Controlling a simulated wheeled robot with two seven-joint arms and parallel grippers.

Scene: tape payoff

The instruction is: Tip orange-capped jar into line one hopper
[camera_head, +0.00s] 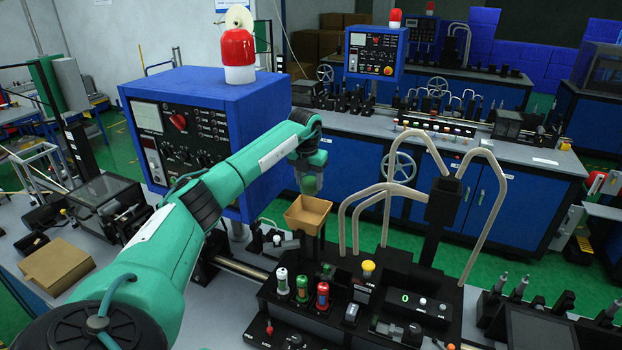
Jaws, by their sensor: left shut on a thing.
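My left arm reaches in from the lower left, and its gripper (310,184) points down just above an open, tan, funnel-shaped hopper (308,214). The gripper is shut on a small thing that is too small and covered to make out. I cannot see an orange cap clearly, on that thing or elsewhere. The hopper stands upright behind the near machine's black panel, with a gap below the gripper. My right gripper is not in view.
Small cylinders with white, green and red tops (322,296) stand on the near black panel. Bent pale tubes (367,215) rise right of the hopper. A blue control box (205,125) with a red lamp (238,50) stands behind my arm. A brown box (57,266) lies left.

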